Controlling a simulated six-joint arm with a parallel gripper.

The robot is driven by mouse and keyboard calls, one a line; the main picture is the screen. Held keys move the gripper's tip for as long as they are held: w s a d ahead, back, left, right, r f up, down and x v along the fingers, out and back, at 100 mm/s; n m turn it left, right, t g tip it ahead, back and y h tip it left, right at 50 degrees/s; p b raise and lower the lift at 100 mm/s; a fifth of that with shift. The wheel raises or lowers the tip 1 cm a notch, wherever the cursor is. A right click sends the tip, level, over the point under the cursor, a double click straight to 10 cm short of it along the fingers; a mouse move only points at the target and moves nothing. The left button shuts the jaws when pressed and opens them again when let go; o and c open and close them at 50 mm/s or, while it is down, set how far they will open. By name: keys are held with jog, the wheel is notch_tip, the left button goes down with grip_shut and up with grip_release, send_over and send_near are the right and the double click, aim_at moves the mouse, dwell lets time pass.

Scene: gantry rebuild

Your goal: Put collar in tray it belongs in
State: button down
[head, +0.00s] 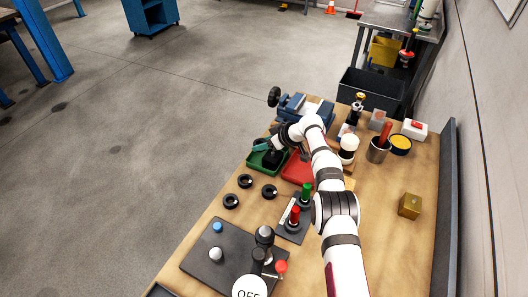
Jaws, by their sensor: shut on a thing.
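Three black ring-shaped collars lie on the wooden bench in the head view: one (245,181), one to its right (269,191), and one nearer (231,201). A green tray (254,168) and a red tray (298,170) stand side by side behind them. My gripper (272,158) is over the green tray, pointing down. It is shut on a dark thing, which looks like a collar. The fingers and the held thing are small and merge with dark shadow, so I cannot tell whether it touches the tray floor.
A blue vise (299,106) stands behind the trays. A plate with a red and a green knob (294,219) and a dark control panel (205,262) are nearer. A metal cup (377,152) and a brass block (409,206) stand right. Bare bench lies around the block.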

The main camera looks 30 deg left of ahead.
aim_at(268, 152)
notch_tip(268, 152, down, 4)
jog(key=shift+s+f, duration=0.1)
jog(key=shift+f, duration=0.1)
jog(key=shift+c, duration=1.2)
grip_release()
jog(key=shift+f, duration=0.1)
